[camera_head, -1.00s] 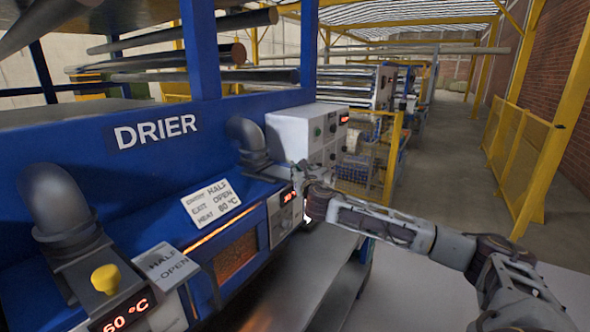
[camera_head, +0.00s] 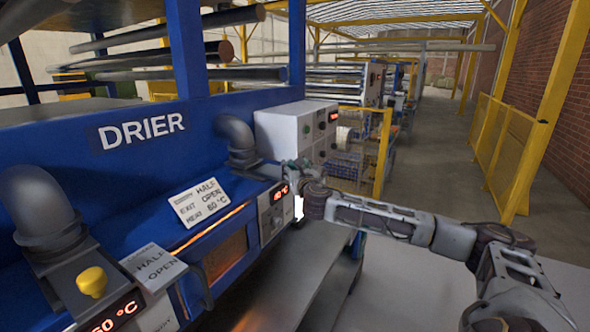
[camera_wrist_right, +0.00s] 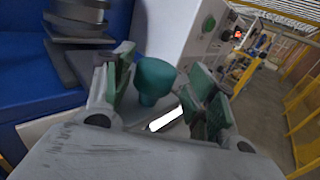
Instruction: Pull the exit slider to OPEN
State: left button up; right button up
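The exit slider's teal-green knob (camera_wrist_right: 155,78) shows in the right wrist view, between the two green-padded fingers of my right gripper (camera_wrist_right: 163,84). The fingers are open, one on each side, with a gap visible to the right finger. Whether the left finger touches the knob is unclear. In the head view my right gripper (camera_head: 302,178) is at the far end of the blue drier (camera_head: 60,150), beside a small red display (camera_head: 281,191); the knob is hidden there. My left gripper is not in view.
Dark pipes (camera_head: 238,140) rise from the drier. A grey control box (camera_head: 295,130) stands just beyond the gripper. Open floor lies to the right, by a yellow fence (camera_head: 505,155).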

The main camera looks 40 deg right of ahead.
jog(key=shift+w+a, duration=0.1)
jog(key=shift+w, duration=0.05)
jog(key=v, duration=1.2)
dwell(1.0)
dwell(0.6)
